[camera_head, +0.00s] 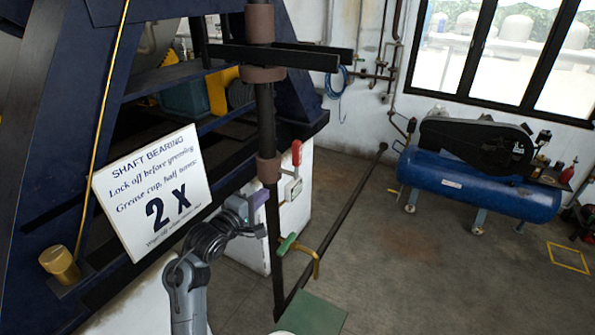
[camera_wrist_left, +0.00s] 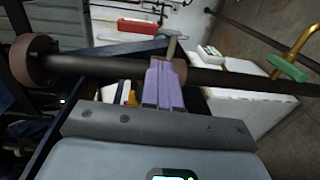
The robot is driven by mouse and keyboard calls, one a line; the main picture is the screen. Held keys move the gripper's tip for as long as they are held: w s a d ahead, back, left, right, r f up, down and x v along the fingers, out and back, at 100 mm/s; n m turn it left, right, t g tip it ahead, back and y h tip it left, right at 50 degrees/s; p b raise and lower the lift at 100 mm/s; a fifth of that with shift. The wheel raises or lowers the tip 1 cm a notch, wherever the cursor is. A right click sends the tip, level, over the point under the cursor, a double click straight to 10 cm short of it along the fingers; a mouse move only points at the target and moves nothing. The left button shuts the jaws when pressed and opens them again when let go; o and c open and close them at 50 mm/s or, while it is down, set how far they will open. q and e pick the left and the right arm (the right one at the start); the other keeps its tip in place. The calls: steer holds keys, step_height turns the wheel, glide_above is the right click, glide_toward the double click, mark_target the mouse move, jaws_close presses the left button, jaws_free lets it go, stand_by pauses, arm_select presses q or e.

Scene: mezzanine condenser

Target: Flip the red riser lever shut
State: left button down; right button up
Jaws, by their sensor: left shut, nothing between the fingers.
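The red riser lever (camera_head: 296,152) stands roughly upright in the head view, just right of the dark vertical riser pipe (camera_head: 265,125). In the left wrist view its red grip (camera_wrist_left: 137,27) lies across the top, beyond the fingers. My left gripper (camera_head: 260,196) is shut and empty, with purple fingers pressed together; the wrist view shows the closed fingers (camera_wrist_left: 164,66) in front of the pipe. It is below and left of the red grip, apart from it. I cannot tell whether the fingers touch the pipe. My right gripper is not in view.
A green-handled lever (camera_head: 286,243) on a yellow pipe is low beside the riser. A white "2 x" sign (camera_head: 152,192) stands left of my arm. Dark brackets (camera_head: 275,55) cross the riser above.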

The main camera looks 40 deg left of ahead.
arm_select(q)
steer(key=r, duration=0.3)
steer(key=shift+w+r+t+b, duration=0.25)
steer(key=shift+w+t+b, duration=0.05)
steer(key=shift+w+t, duration=0.1)
steer(key=p, duration=0.3)
glide_toward(294, 154)
steer(key=w, duration=0.6)
steer(key=shift+w+a+f, duration=0.15)
steer(key=shift+w+a, duration=0.15)
steer(key=shift+w, duration=0.1)
